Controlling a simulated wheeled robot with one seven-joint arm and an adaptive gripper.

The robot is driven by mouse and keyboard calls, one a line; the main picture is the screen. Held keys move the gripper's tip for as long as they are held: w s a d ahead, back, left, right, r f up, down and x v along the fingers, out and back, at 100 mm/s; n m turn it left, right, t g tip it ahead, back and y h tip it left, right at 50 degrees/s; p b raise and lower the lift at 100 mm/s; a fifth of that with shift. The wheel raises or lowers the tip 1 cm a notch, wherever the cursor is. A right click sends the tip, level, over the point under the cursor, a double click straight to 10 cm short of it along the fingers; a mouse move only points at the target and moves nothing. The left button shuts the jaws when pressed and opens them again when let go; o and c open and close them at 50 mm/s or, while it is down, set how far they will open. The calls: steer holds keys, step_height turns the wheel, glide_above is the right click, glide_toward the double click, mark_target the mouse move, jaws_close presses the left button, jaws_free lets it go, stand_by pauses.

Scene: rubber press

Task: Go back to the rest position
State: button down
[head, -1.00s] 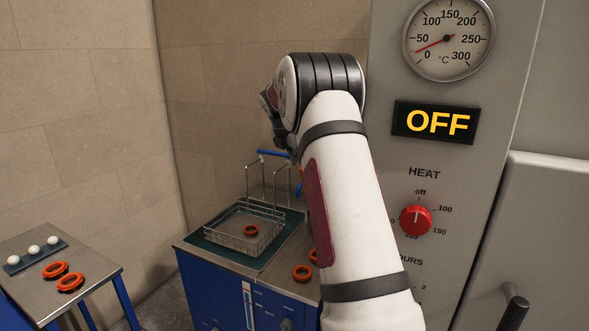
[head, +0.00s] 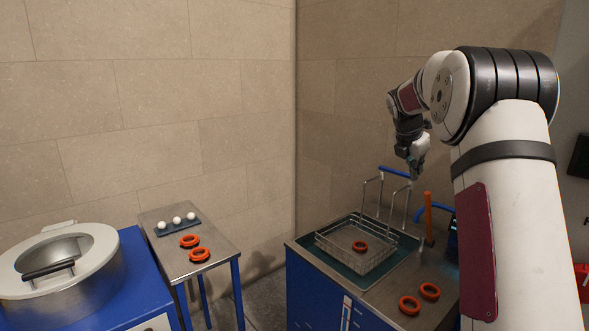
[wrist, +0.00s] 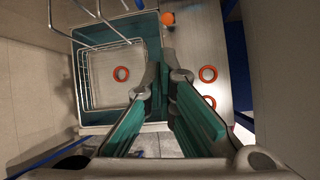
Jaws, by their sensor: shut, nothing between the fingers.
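My gripper (head: 416,172) hangs above the back of the blue bath unit in the head view, near the wire basket's blue-topped handle (head: 396,172). My arm is raised and bent at the right of the head view. The wire basket (head: 345,252) sits in the dark green bath, with one orange-red ring (head: 360,246) in it. The basket (wrist: 105,75) is below and left of the fingers in the wrist view.
Two more rings (head: 409,305) lie on the steel top right of the bath. An orange upright handle (head: 428,214) stands near it. A round lidded vessel (head: 65,290) stands left.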

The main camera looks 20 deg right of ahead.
steer(key=s+a+r+m+y, duration=0.1)
steer(key=s+a+r+m, duration=0.15)
steer(key=s+a, duration=0.4)
steer(key=s+a+r+m+t+y, duration=0.1)
steer(key=s+a+r+m, duration=0.2)
steer(key=a, duration=0.7)
steer(key=s+a+r+m+y, duration=0.1)
steer(key=s+a+r+m, duration=0.1)
steer(key=s+a+m, duration=0.45)
steer(key=s+a+f+m+y, duration=0.1)
steer(key=s+a+f+m, duration=0.1)
steer(key=s+a, duration=0.3)
steer(key=s+a+f+m+y, duration=0.1)
steer(key=s+a+f+m, duration=0.2)
steer(key=s+a, duration=0.3)
steer(key=s+a+f+m+t+y, duration=0.1)
steer(key=s+a+f+m, duration=0.2)
steer(key=s, duration=0.7)
steer(key=shift+a+f, duration=0.6)
steer(key=shift+a, duration=0.55)
